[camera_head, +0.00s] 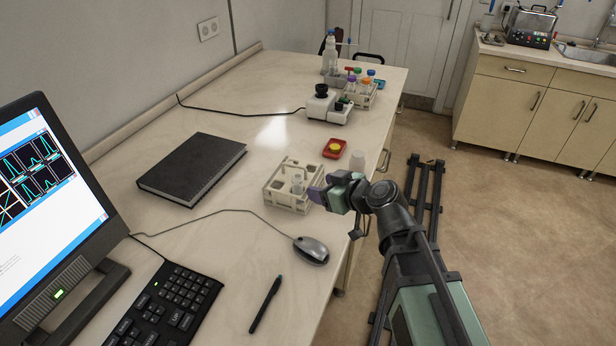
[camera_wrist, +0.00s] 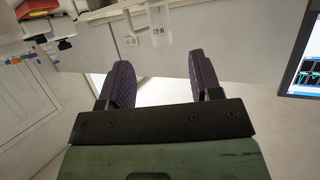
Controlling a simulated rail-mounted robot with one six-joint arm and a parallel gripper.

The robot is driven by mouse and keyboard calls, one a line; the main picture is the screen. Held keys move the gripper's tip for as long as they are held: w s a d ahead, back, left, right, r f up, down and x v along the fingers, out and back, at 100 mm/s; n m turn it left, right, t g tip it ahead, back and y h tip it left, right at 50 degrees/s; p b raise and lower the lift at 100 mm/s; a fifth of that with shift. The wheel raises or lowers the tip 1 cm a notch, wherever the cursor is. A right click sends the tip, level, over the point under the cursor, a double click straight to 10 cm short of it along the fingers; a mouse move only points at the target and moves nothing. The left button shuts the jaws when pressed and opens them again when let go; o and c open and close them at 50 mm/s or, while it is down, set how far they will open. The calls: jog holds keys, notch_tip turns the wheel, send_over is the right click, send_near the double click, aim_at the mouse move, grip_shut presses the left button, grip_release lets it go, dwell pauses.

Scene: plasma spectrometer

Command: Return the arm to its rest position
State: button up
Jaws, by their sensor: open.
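My arm reaches in from the lower right in the head view, bent over the table's right edge. My gripper (camera_head: 320,192) is beside the right side of a small beige rack (camera_head: 274,197). Its purple fingers are apart, and in the wrist view my gripper (camera_wrist: 158,68) shows nothing between the fingertips. A clear labelled vial (camera_wrist: 160,30) lies beyond the fingertips there, seen upside down. A clear vial (camera_head: 297,184) stands in the rack in the head view. I cannot tell whether the fingers touch the rack.

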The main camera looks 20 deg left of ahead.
jog(key=shift+v, duration=1.25)
